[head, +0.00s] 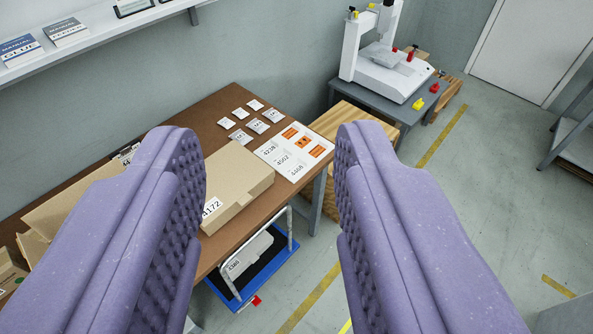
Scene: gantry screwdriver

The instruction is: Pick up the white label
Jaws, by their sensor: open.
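My gripper (270,140) is open and empty, with its two purple padded fingers wide apart in the foreground. A white label (212,207) reading 4172 is on the front side of a cardboard box (238,178), partly hidden by the left finger. The box lies on the brown table between the fingers in the picture. A white sheet (273,150) with orange labels and printed numbers lies beyond the box. Several small white packets (241,136) lie farther back. I cannot tell which white piece the task means.
The brown table (205,115) runs along the wall. A blue-edged cart (238,300) stands below it. A white gantry machine (385,72) stands on a grey table behind, near a wooden crate (350,118). An open carton (60,205) is at left.

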